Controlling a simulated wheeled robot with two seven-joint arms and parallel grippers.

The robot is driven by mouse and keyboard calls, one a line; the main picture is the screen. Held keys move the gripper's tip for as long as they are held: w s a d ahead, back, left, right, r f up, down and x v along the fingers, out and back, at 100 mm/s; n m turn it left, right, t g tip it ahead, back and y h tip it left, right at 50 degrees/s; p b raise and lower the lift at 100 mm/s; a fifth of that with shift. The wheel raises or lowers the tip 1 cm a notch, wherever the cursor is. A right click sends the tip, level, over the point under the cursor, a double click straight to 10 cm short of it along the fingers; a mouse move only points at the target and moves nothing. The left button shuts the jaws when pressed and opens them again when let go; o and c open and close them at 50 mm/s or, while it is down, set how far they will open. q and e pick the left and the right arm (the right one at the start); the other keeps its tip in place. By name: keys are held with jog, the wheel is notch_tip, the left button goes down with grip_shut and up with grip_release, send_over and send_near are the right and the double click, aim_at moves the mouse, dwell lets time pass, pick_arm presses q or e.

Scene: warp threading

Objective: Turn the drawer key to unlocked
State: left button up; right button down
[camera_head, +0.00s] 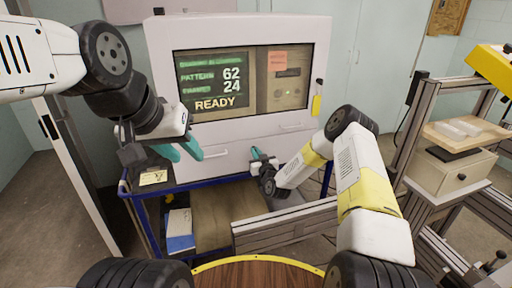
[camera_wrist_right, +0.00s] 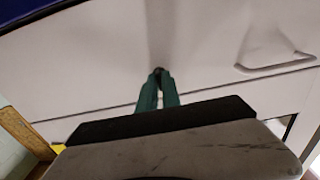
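The white cabinet (camera_head: 235,165) has drawer fronts with handles below its screen. A small dark piece, which looks like the drawer key (camera_wrist_right: 158,71), sticks out of the white front in the right wrist view. My right gripper (camera_wrist_right: 159,82) has its green fingertips together around it, hiding most of it; which way it is turned cannot be told. In the head view the right gripper (camera_head: 258,155) is at the drawer front and hides the key. My left gripper (camera_head: 182,150) is open and empty, in front of the cabinet's lower left.
The screen (camera_head: 214,82) reads READY beside an orange note (camera_head: 277,60). A drawer handle (camera_wrist_right: 275,66) is right of the key in the wrist view. A blue cart (camera_head: 150,190) stands below, with a metal rail (camera_head: 285,225) in front. A yellow tag (camera_head: 317,105) hangs on the cabinet's right.

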jog(key=shift+m, duration=0.3)
jog(key=shift+d+f+m, duration=0.1)
jog(key=shift+m, duration=4.25)
jog(key=shift+d+f+m, duration=0.1)
jog(key=shift+m, duration=4.25)
jog(key=c, duration=1.6)
grip_release()
